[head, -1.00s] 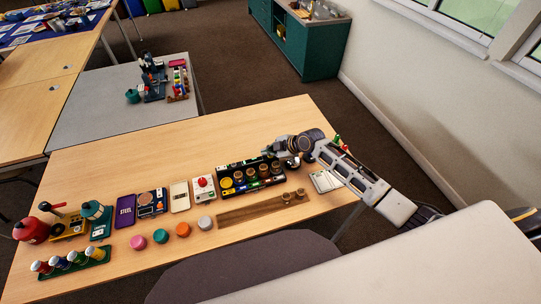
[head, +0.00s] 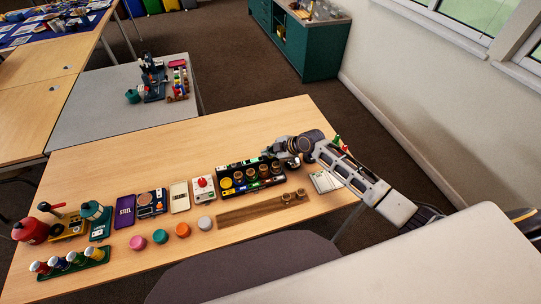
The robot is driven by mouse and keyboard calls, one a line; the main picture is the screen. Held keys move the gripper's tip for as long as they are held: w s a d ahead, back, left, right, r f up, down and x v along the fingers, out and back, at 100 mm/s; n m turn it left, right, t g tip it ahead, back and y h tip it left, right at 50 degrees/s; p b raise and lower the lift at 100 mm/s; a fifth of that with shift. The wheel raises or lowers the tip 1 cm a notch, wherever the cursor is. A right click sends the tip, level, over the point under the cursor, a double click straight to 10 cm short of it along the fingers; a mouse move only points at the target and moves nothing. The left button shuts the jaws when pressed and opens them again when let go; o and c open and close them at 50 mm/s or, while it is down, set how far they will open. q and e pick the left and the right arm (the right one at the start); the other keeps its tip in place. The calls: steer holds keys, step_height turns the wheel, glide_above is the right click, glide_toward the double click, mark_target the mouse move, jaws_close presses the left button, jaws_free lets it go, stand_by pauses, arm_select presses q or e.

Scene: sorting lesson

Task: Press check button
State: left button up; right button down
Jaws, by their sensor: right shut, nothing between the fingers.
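A white box (head: 203,189) with a round red button (head: 202,182) on top stands in the middle of the wooden table; I cannot read a label on it. A black rack (head: 254,189) with several brown-gold round pieces and coloured marks stands just right of it. My right gripper (head: 269,151) is shut and empty at the back right end of the rack, well right of the red button. Its fingertips are small and dark here, and I cannot tell whether they touch the rack. My left gripper is out of view.
A purple display panel (head: 124,211), a dark device (head: 152,203) and a pale tray (head: 180,197) stand left of the white box. Coloured discs lie in front, beside a brown wooden strip (head: 240,213). A white pad (head: 325,181) lies near my right arm. The table's back is clear.

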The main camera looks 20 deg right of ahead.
mark_target(270, 158)
steer(key=shift+r, duration=0.15)
steer(key=shift+r+p, duration=0.6)
steer(key=shift+r, duration=0.1)
steer(key=shift+r+p, duration=1.85)
steer(key=shift+r, duration=0.65)
